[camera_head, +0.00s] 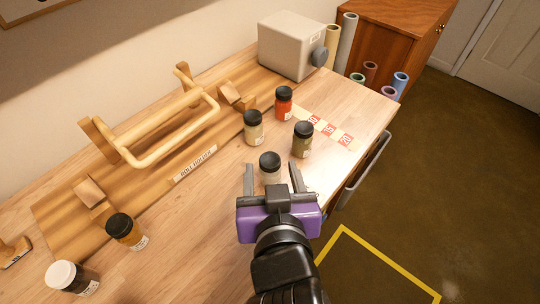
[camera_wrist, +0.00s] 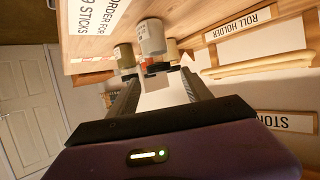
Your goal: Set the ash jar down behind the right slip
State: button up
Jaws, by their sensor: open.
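The jar taken as the ash jar, pale grey with a black lid (camera_head: 270,168), stands upright on the table just ahead of my gripper; its label cannot be read. It also shows in the wrist view as a grey jar (camera_wrist: 150,37), in line with the gap between the fingers and apparently just beyond their tips. My gripper (camera_head: 272,177) is open and holds nothing. Three red-marked slips lie on a pale strip at the table's right; the right slip (camera_head: 346,139) is nearest the table edge, with bare wood around it.
An olive jar (camera_head: 302,140), a cream jar (camera_head: 254,128) and a red jar (camera_head: 284,104) stand close beyond the grey jar. An amber jar (camera_head: 126,231) and a white-lidded jar (camera_head: 72,278) stand at left. A wooden roll holder (camera_head: 160,125) and a grey box (camera_head: 290,45) line the back.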

jog(key=shift+p+v, duration=0.7)
jog(key=shift+v, duration=1.4)
